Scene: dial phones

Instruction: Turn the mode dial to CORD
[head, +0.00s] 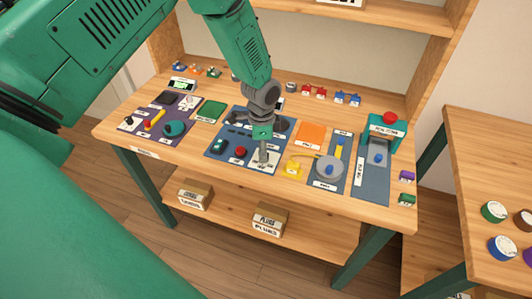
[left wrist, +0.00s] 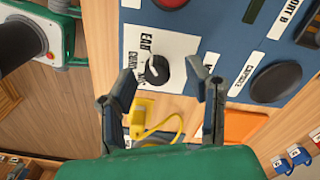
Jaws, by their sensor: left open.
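The mode dial (left wrist: 157,69) is a black round knob with a light pointer mark, on a white label plate (left wrist: 135,50) set in a blue panel. The plate's lettering is only partly readable. My left gripper (left wrist: 164,88) is open, with one finger on each side of the dial's near edge in the wrist view. It holds nothing, and I cannot tell if a finger touches the knob. In the head view my left gripper (head: 263,154) points down over the white plate and hides the dial. My right gripper is not in view.
A yellow block with a cord (head: 293,168) sits right of the dial panel. A red button (head: 241,152) sits left of the plate. Farther right are a grey disc (head: 329,174) and a teal box with a red button (head: 388,128). An orange sheet (head: 311,133) lies behind.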

